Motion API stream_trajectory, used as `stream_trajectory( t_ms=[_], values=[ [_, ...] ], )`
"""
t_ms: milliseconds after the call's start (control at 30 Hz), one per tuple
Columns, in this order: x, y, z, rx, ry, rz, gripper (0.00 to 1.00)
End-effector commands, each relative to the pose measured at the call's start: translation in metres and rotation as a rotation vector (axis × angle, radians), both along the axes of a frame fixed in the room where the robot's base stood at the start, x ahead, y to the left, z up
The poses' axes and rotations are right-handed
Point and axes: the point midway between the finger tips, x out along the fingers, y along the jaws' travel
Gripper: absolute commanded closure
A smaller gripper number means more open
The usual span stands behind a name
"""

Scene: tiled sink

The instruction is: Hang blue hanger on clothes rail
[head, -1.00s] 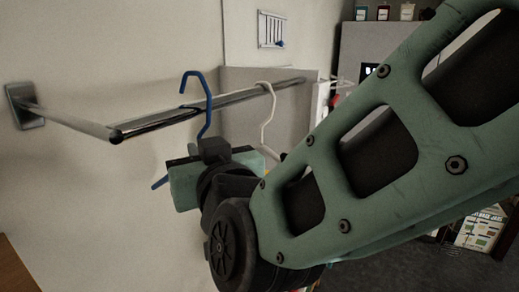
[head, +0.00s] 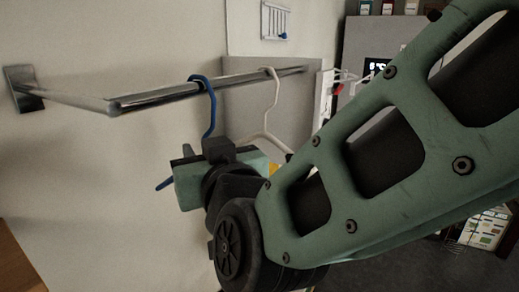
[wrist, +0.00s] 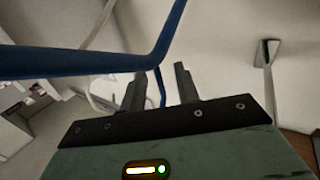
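The blue hanger (head: 211,115) has its hook over the clothes rail (head: 165,97) in the head view, with the hook top close to the bar. Its lower body is mostly hidden behind my gripper; one blue end shows at the left. My gripper (wrist: 160,85) is just below the hook. In the wrist view its two fingers stand apart, with a thin blue part between them and clear gaps on both sides. The blue hanger (wrist: 90,62) also crosses the wrist view close to the camera.
A white hanger (head: 272,110) hangs on the rail to the right of the blue one. A wall bracket (head: 23,88) holds the rail's left end. A grey panel (head: 240,72) stands behind the rail. Bare wall lies below the rail at left.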

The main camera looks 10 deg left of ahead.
Motion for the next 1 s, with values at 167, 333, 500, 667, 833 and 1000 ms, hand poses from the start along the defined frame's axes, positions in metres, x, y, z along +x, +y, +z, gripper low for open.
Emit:
stream_trajectory(
  t_ms=[167,333,500,667,833,1000],
  values=[
    [0.000,0.000,0.000,0.000,0.000,0.000,0.68],
    [-0.010,-0.007,-0.001,0.002,0.000,0.001,0.68],
    [-0.038,-0.026,-0.003,0.004,-0.001,0.003,0.68],
    [-0.069,-0.049,-0.003,0.004,0.000,0.003,0.68],
    [-0.101,-0.071,-0.002,0.003,0.000,0.003,0.68],
    [-0.126,-0.089,0.000,0.003,-0.001,0.001,0.68]
  ],
)
